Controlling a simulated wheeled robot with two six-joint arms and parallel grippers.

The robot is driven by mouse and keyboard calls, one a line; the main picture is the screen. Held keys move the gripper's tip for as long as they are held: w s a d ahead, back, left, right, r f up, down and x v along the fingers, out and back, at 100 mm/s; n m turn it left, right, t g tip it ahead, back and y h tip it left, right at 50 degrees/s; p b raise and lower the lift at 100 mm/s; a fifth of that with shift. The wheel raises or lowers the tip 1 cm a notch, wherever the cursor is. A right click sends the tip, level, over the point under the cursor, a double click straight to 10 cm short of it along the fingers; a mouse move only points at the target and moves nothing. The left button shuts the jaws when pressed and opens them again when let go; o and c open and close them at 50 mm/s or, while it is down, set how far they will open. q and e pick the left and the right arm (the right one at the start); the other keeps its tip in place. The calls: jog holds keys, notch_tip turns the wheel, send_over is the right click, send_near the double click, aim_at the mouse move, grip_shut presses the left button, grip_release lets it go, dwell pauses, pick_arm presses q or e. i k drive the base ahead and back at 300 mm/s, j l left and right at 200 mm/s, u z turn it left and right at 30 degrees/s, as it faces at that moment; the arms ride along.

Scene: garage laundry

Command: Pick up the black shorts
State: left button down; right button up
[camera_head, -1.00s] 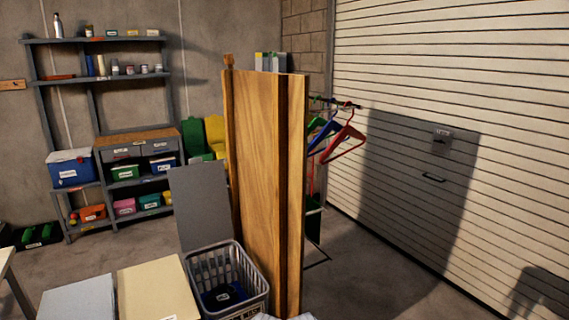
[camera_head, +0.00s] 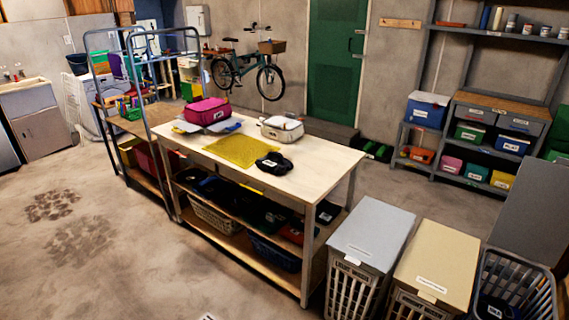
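A small black cloth item with a white tag (camera_head: 273,163) lies on the light wooden table (camera_head: 312,178), near its front right part; its folds are too small to tell whether it is the black shorts. Another dark item with a pale label (camera_head: 496,309) lies inside the grey open basket (camera_head: 538,283) at the lower right; its kind is unclear. Several dark cloth items (camera_head: 262,213) sit on the shelf under the table, partly in shadow. Neither of my grippers shows.
A yellow mesh cloth (camera_head: 237,150), a pink bag (camera_head: 206,110) and a white bag (camera_head: 282,129) are on the table. Grey-lidded (camera_head: 372,230) and cream-lidded (camera_head: 437,262) hampers stand right of it. A metal rack frame (camera_head: 147,90) rises at its left. Floor at lower left (camera_head: 80,280) is clear.

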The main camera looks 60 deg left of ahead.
aim_at(275, 161)
jog(key=u, duration=2.3)
jog(key=i+l+u, duration=0.15)
jog(key=i, duration=0.35)
jog(key=i+l+u, duration=0.1)
jog(key=i, duration=0.4)
jog(key=i+l+u, duration=0.15)
jog(key=i, duration=0.35)
jog(key=i+l+u, duration=0.1)
jog(key=i+l, duration=0.25)
jog(key=i, duration=0.1)
